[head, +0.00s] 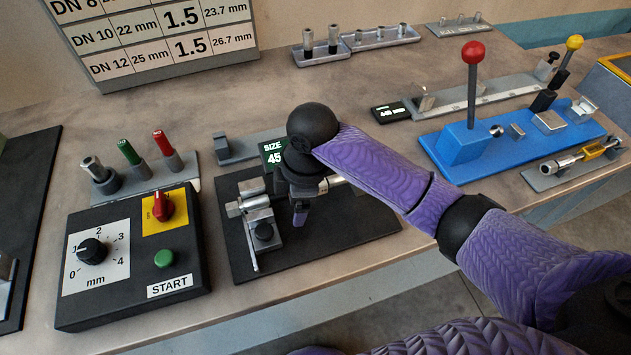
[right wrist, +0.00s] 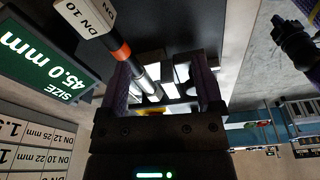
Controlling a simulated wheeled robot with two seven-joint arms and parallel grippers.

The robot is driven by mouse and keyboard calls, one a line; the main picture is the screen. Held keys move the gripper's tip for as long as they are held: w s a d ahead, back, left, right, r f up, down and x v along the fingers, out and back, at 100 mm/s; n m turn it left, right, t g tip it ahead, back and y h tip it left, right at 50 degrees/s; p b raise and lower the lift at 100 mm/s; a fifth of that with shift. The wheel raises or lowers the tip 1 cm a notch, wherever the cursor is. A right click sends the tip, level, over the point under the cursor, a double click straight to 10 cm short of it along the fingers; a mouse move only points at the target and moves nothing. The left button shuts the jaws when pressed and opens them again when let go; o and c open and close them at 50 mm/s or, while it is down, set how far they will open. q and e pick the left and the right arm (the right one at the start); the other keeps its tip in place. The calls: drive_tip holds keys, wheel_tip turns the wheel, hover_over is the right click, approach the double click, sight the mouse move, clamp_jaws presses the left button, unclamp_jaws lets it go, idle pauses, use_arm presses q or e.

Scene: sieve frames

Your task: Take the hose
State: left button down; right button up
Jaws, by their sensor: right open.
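My right gripper (head: 300,203) points down over a black plate (head: 360,222) with a metal clamp fixture (head: 258,215). In the right wrist view its two purple fingers (right wrist: 163,88) stand apart. What looks like the hose (right wrist: 138,73), a dark and silver rod with an orange band and a white DN 10 tag (right wrist: 86,16), runs down toward the space between the fingers. I cannot tell whether it touches a finger. In the head view a short silver piece (head: 335,181) shows right of the gripper; the rest is hidden behind my gripper and arm. My left gripper is not in view.
A display reading 45 (head: 271,154) stands just behind the plate. A control box (head: 135,255) with knobs and a START button is to the left. A blue lever press (head: 515,140) with a red ball handle is to the right. Pin racks (head: 355,45) line the back.

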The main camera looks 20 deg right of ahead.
drive_tip(key=w+d+r, duration=0.1)
drive_tip(key=w+r, duration=0.1)
drive_tip(key=w+d+r+n+h, duration=0.1)
drive_tip(key=d+r, duration=0.1)
drive_tip(key=w+d+r+n, duration=0.1)
drive_tip(key=w+d+r, duration=0.1)
drive_tip(key=shift+w+d+r+h, duration=0.15)
drive_tip(key=shift+w+r+h, duration=0.15)
drive_tip(key=shift+w+h, duration=0.1)
drive_tip(key=f, duration=0.3)
drive_tip(key=f+b, duration=0.1)
drive_tip(key=f, duration=0.2)
drive_tip(key=s+f+b, duration=0.1)
drive_tip(key=f, duration=0.2)
drive_tip(key=shift+d, duration=0.1)
drive_tip(key=shift+f, duration=0.3)
drive_tip(key=shift+r, duration=0.1)
clamp_jaws()
